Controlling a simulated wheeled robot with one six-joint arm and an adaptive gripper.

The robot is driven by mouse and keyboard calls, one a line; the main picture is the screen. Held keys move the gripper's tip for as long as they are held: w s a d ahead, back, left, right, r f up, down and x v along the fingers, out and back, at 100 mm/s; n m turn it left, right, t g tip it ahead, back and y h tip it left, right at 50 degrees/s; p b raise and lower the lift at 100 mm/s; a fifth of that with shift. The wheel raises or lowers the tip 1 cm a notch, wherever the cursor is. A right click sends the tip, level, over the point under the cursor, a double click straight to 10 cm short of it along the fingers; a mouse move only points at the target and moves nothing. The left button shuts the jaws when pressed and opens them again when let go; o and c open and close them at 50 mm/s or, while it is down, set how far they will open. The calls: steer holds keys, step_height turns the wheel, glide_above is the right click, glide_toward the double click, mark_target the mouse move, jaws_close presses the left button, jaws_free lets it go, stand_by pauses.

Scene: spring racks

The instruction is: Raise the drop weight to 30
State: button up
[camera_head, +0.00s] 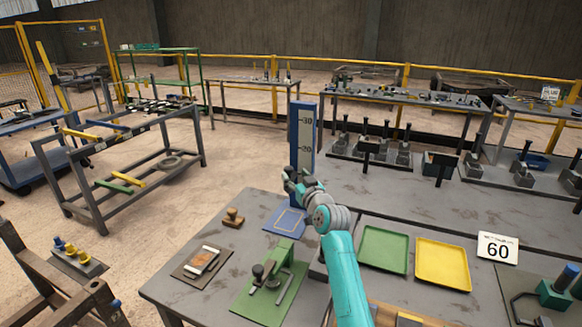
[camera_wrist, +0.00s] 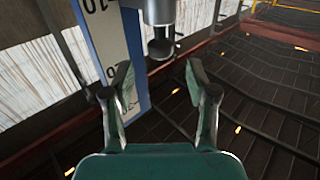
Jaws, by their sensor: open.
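A blue upright scale (camera_head: 303,140) with a pale face shows the marks 30 and 20 in the head view. Its lower part is behind my gripper (camera_head: 298,184). In the wrist view the scale (camera_wrist: 112,45) runs along the upper left, with an inverted 10 legible. A grey metal cylinder, apparently the drop weight (camera_wrist: 159,10), is at the top centre beside the scale, with a small knob (camera_wrist: 161,48) on its end. My gripper (camera_wrist: 160,82) is open, and the knob shows just beyond the gap between its fingertips. I cannot tell the weight's height; the head view hides it.
The scale's blue base (camera_head: 286,221) is on the grey table. Black-handled devices (camera_head: 404,150) line the back.

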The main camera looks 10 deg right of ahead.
mark_target(290, 170)
steer(key=shift+w+a, duration=0.2)
steer(key=shift+w, duration=0.8)
steer(key=shift+w+a, duration=0.15)
steer(key=shift+w, duration=0.8)
steer(key=shift+w+a, duration=0.2)
steer(key=shift+w, duration=0.8)
jaws_close()
